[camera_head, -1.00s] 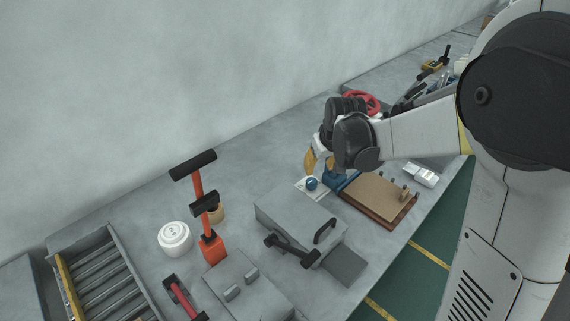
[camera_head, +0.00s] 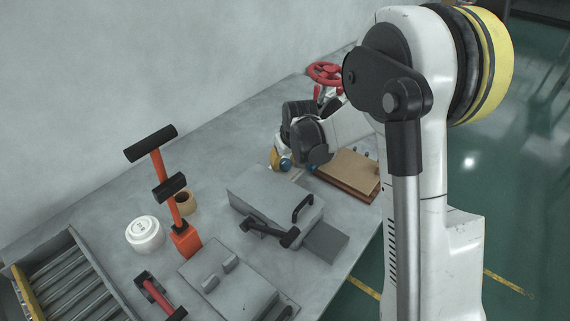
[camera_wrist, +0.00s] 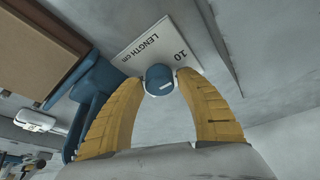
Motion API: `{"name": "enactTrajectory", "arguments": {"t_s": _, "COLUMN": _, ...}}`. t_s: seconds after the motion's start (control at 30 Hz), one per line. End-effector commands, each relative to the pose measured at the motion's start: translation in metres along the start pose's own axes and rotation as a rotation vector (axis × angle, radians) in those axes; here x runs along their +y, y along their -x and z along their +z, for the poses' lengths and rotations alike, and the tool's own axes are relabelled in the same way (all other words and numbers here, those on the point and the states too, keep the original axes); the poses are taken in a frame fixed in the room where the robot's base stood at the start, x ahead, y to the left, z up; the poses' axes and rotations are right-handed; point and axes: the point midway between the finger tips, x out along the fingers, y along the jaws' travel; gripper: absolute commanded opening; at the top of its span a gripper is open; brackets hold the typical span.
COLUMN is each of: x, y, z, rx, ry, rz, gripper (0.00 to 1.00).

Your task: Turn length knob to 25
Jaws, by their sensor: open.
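The length knob (camera_wrist: 159,79) is a small round blue knob with a pale mark. It sits at the edge of a white plate (camera_wrist: 158,47) reading "LENGTH cm" and "10". In the wrist view my gripper (camera_wrist: 162,76) is open, with its two yellow fingers on either side of the knob. The fingertips are very close to it; I cannot tell if they touch. In the head view the knob (camera_head: 286,164) shows beside a yellow finger of my gripper (camera_head: 277,160), and the plate is mostly hidden.
A blue bracket (camera_wrist: 95,85) and a brown board (camera_wrist: 45,45) lie beside the knob. In the head view, a grey block with handles (camera_head: 265,195), an orange lever press (camera_head: 185,238) and a white roll (camera_head: 144,234) stand nearer. A red handwheel (camera_head: 325,72) is behind.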

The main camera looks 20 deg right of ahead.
Motion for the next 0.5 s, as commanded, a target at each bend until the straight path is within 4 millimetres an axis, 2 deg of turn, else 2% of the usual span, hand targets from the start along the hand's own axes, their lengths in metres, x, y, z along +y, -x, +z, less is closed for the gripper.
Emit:
{"name": "enactTrajectory", "arguments": {"t_s": 0.13, "x": 0.0000, "y": 0.0005, "z": -0.0002, "rx": 0.000, "ry": 0.000, "rz": 0.000, "gripper": 0.41}}
{"name": "enactTrajectory", "arguments": {"t_s": 0.2, "x": 0.0000, "y": 0.0005, "z": -0.0002, "rx": 0.000, "ry": 0.000, "rz": 0.000, "gripper": 0.20}}
{"name": "enactTrajectory", "arguments": {"t_s": 0.27, "x": 0.0000, "y": 0.0006, "z": -0.0002, "rx": 0.000, "ry": 0.000, "rz": 0.000, "gripper": 0.02}}
{"name": "enactTrajectory", "arguments": {"t_s": 0.5, "x": 0.0000, "y": 0.0004, "z": 0.0000, "rx": 0.000, "ry": -0.001, "rz": 0.000, "gripper": 0.01}}
